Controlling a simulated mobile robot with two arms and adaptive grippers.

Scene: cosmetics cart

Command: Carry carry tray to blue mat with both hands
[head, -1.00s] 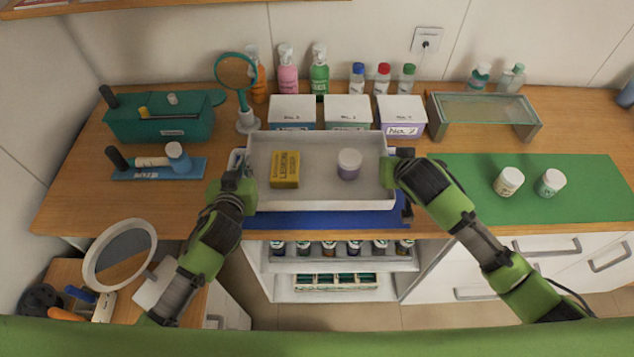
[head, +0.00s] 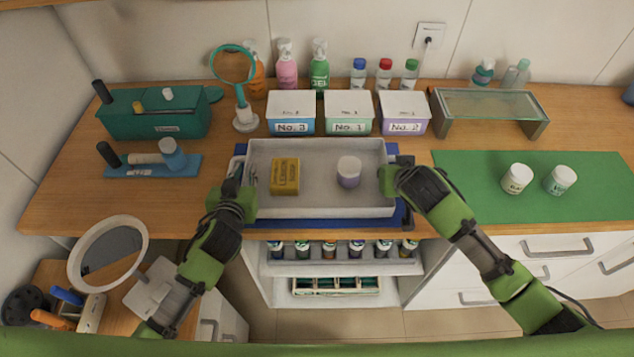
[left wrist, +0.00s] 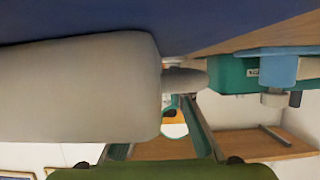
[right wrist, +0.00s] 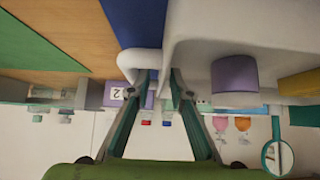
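The carry tray (head: 320,211) is a pale grey open tray over the blue mat (head: 405,213), whose edge shows along its front and right side. I cannot tell whether it touches the mat. It holds a yellow lemon soap box (head: 285,176) and a jar with a purple band (head: 348,173). My left gripper (head: 238,178) is at the tray's left handle; the tray fills much of the left wrist view (left wrist: 80,88) and hides part of the fingers.
Labelled boxes (head: 348,112) stand close behind the tray. A round teal mirror (head: 234,65) and a teal case (head: 155,115) are at left. A green mat (head: 545,195) with two white jars (head: 517,178) lies at right. Shelves with bottles (head: 330,250) are below the counter.

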